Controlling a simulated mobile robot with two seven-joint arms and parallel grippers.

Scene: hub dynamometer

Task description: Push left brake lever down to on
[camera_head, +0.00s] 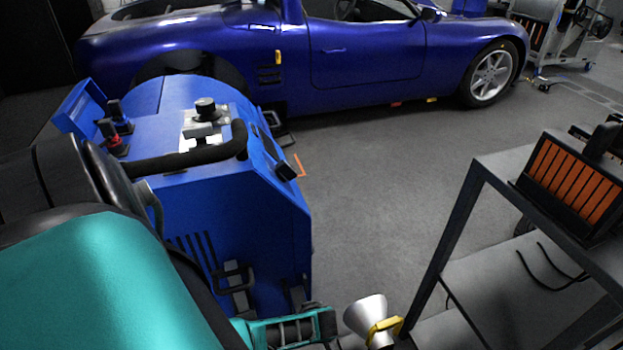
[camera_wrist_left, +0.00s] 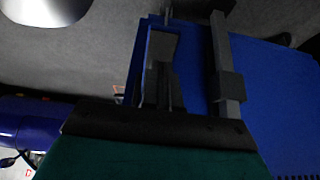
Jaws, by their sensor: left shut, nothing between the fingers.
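The blue hub dynamometer (camera_head: 250,215) stands at left centre in the head view, partly covered by my left arm; its blue side shows in the left wrist view (camera_wrist_left: 280,85). I cannot tell which is the left brake lever. In the left wrist view my left gripper (camera_wrist_left: 163,70) is shut and empty, beside a grey bar with a block (camera_wrist_left: 227,85); contact is unclear.
A blue car (camera_head: 370,55) stands behind the dynamometer. A dark-framed shelf cart (camera_head: 465,215) with an orange-finned unit (camera_head: 568,185) is at right. A pale cone-shaped thing (camera_head: 366,314) is at bottom centre. Grey floor (camera_head: 390,170) is clear between dynamometer and cart.

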